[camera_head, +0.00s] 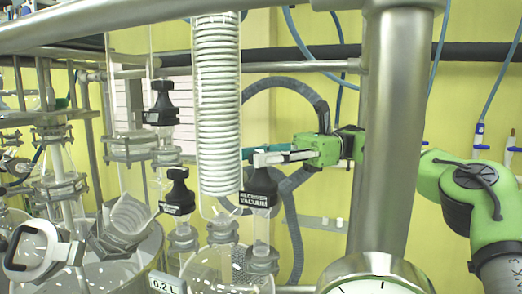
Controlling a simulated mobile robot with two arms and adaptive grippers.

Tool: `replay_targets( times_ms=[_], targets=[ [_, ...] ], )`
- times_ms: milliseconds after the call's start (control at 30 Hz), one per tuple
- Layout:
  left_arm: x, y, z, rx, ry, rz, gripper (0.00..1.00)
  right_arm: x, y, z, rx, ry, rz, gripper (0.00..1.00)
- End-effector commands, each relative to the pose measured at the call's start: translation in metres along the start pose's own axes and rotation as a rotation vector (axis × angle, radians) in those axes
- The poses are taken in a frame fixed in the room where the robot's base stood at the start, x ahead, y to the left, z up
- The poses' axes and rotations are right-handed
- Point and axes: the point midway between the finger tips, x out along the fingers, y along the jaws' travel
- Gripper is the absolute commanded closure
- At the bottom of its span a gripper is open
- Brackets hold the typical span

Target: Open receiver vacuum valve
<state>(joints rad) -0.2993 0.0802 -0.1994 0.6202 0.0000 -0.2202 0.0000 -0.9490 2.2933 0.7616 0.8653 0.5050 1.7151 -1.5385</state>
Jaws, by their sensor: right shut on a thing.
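The receiver vacuum valve has a black knob (260,184) with a label on which "VACUUM" can be read. It stands upright on a clear glass neck, right of the coiled glass condenser. My right gripper (264,157), with a green body and pale fingers, reaches in from the right behind the steel column. Its fingertips are at the top of the black knob and shut on it. The fingers hide the very top of the knob. My left gripper is not in view.
The thick steel column (391,140) stands close in front of my right arm. The coiled condenser (217,100) is just left of the valve. Two other black-knobbed valves (162,104) (178,192) stand further left. A round gauge (374,282) is at the bottom.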

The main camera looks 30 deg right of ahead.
Motion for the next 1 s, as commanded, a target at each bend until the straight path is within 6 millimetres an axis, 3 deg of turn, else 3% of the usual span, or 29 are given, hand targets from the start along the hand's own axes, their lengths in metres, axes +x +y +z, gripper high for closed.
replay_targets(
  times_ms=[300,833,867,900,933,1000],
  targets=[
    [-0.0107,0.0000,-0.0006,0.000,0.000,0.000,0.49,0.0004,-0.0006,0.0015,0.000,0.000,0.088,0.88],
    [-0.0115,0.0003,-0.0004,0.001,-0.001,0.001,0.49,0.0002,0.0001,0.0020,-0.003,-0.002,0.105,0.88],
    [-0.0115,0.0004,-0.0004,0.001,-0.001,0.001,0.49,0.0002,0.0001,0.0020,-0.003,-0.002,0.105,0.64],
    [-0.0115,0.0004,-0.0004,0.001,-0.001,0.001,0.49,0.0002,0.0001,0.0021,-0.003,-0.002,0.105,0.54],
    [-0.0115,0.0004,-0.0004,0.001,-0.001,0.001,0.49,0.0002,0.0001,0.0020,-0.003,-0.002,0.105,0.49],
    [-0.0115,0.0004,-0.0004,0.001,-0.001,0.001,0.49,0.0001,0.0001,0.0017,-0.002,-0.002,0.105,0.49]
  ],
)
